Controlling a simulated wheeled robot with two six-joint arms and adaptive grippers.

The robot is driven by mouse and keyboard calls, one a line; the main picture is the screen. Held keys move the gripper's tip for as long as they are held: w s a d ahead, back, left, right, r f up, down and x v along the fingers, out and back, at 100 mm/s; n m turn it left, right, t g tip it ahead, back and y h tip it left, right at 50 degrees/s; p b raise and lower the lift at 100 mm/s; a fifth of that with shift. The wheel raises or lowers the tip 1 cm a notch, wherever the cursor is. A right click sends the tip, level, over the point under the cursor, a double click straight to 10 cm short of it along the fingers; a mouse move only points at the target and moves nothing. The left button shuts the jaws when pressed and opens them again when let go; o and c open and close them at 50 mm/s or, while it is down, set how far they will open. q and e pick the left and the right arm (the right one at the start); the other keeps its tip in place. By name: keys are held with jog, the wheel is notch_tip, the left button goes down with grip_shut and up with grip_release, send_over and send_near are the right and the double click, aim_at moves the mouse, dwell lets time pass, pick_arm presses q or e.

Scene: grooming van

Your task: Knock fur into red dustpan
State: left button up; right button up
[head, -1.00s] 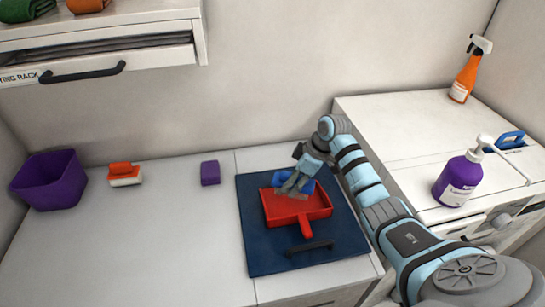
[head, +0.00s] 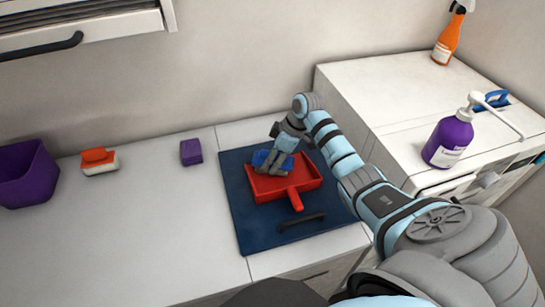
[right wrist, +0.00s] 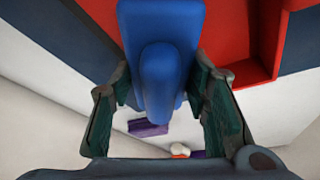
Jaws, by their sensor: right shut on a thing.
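The red dustpan (head: 308,178) lies on a dark blue mat (head: 236,205), with its handle toward the front. My right gripper (head: 268,168) is over the back left part of the pan. It is shut on a blue tool, likely a brush (head: 261,157). In the right wrist view the blue tool (right wrist: 160,75) stands between the two fingers, and part of the red dustpan (right wrist: 225,35) shows behind it. Whether the tool touches the pan I cannot tell. I cannot make out any fur. My left gripper is not in view.
A purple bin (head: 25,178), an orange and white brush or sponge (head: 99,161) and a purple block (head: 191,152) stand on the left counter. A purple pump bottle (head: 447,143) and an orange spray bottle (head: 447,40) stand on the right cabinet. The counter's middle left is clear.

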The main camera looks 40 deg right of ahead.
jog(key=shift+s+r, duration=0.2)
jog(key=shift+s, duration=0.05)
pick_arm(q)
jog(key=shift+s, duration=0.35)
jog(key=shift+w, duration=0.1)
pick_arm(e)
jog(key=shift+w+f, duration=0.15)
jog(key=shift+f, duration=0.1)
pick_arm(q)
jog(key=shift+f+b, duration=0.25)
jog(key=shift+b, duration=0.05)
pick_arm(e)
jog(key=shift+f, duration=0.3)
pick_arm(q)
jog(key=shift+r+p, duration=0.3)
pick_arm(e)
jog(key=shift+f, duration=0.1)
jog(key=shift+r+p, duration=0.9)
jog(key=shift+p, duration=0.25)
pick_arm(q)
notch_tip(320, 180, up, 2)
pick_arm(e)
jog(key=shift+f, duration=0.1)
pick_arm(q)
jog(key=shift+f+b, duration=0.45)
jog(key=shift+b, duration=0.15)
pick_arm(e)
jog(key=shift+f, duration=0.7)
